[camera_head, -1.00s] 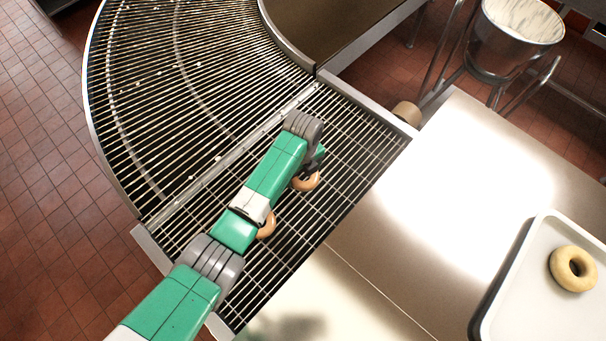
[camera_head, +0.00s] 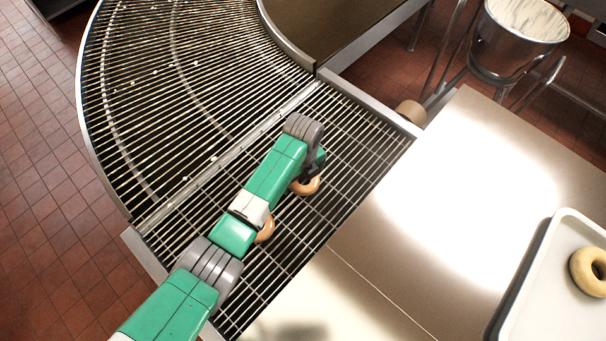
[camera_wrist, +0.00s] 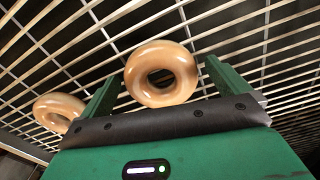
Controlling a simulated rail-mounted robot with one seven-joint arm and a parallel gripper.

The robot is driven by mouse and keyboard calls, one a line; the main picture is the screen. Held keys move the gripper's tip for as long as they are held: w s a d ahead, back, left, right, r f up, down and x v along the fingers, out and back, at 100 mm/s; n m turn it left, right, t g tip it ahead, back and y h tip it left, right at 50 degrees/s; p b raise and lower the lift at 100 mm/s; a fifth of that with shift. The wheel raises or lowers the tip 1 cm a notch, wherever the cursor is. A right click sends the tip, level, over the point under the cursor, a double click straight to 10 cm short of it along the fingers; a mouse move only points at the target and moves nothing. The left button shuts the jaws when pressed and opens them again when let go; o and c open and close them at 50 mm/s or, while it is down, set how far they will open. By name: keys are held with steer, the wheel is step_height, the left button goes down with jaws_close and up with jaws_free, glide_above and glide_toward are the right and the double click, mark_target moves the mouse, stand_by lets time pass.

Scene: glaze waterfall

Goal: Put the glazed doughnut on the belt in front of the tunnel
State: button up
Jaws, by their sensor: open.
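A shiny brown glazed doughnut (camera_head: 308,187) is on the wire belt (camera_head: 345,150). In the wrist view this doughnut (camera_wrist: 160,73) is between the two green fingers of my gripper (camera_wrist: 163,68), and a small gap shows on each side. My gripper (camera_head: 312,172) is open; the head view partly hides it behind my wrist. A second brown glazed doughnut (camera_head: 266,231) is on the belt, partly covered by my arm; it also shows left of the fingers in the wrist view (camera_wrist: 58,112). The tunnel is not clearly seen.
A curved wire belt (camera_head: 150,100) with white drips joins the straight section at the upper left. A steel counter (camera_head: 450,200) lies to the right, mostly clear. A white tray (camera_head: 550,300) there holds a pale doughnut (camera_head: 590,270). A metal bowl (camera_head: 500,50) stands behind.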

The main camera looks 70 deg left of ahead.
step_height(320, 180, up, 12)
steer(key=p, duration=0.2)
steer(key=shift+r, duration=0.2)
stand_by(0.5)
